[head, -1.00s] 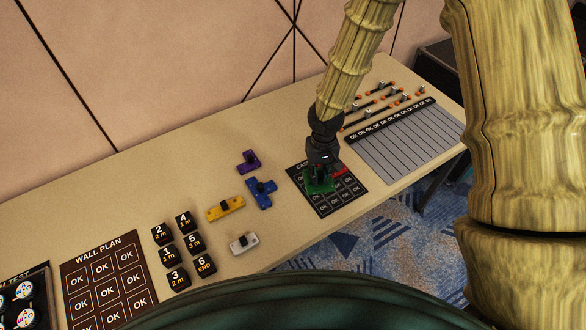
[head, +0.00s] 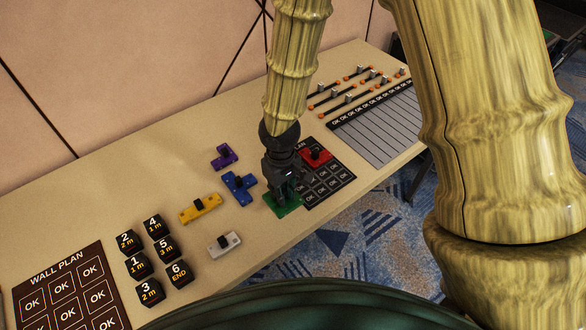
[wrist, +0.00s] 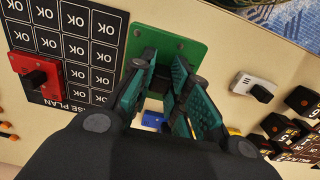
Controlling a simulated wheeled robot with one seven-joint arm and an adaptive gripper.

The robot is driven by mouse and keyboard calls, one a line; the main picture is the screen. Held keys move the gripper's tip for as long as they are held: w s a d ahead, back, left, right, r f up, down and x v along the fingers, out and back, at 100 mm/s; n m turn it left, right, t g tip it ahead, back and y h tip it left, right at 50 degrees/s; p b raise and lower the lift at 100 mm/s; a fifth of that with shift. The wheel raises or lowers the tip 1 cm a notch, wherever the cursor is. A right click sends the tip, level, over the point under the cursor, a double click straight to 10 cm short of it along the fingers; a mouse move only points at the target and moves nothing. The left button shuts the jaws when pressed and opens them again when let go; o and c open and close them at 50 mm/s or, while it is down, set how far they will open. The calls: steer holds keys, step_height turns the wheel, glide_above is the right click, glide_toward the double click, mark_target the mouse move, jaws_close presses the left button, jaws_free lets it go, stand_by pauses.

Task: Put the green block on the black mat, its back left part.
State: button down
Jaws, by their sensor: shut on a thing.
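The black mat (head: 349,179), with rows of OK cells, lies on the table at the head view's middle right and on the left of the wrist view (wrist: 96,65). My gripper (head: 284,190) is shut on the green block (head: 290,208), a flat plate, over the mat's left edge. In the wrist view my fingers (wrist: 165,80) close around its middle, and the green plate (wrist: 182,47) shows beyond them. I cannot tell if it touches the table. A red block (head: 318,159) with a black knob sits on the mat's back part.
Purple (head: 225,157), blue (head: 240,187), yellow (head: 203,207) and white (head: 225,245) blocks lie to the left. Numbered black blocks (head: 150,262) and a wall plan board (head: 65,290) are further left. A grey striped chart (head: 380,130) and sliders (head: 350,92) lie to the right.

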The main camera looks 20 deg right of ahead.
steer(key=w+d+p, duration=0.1)
steer(key=w+d, duration=0.1)
steer(key=w, duration=0.2)
steer(key=w+d+f+p, duration=0.1)
steer(key=w+d+p, duration=0.1)
steer(key=w, duration=0.2)
steer(key=w+d+p, duration=0.1)
steer(key=w+d, duration=0.1)
steer(key=w, duration=0.3)
steer(key=shift+d+f, duration=0.15)
steer(key=shift+d, duration=0.25)
steer(key=shift+w+d+f+p, duration=0.15)
steer(key=shift+w+p, duration=0.1)
steer(key=shift+p, duration=0.15)
steer(key=shift+f+p, duration=0.55)
steer(key=shift+f, duration=1.15)
steer(key=shift+f, duration=0.15)
steer(key=c, duration=1.4)
jaws_free()
steer(key=shift+o, duration=0.2)
step_height(320, 180, up, 12)
steer(key=b, duration=0.2)
steer(key=shift+r, duration=0.2)
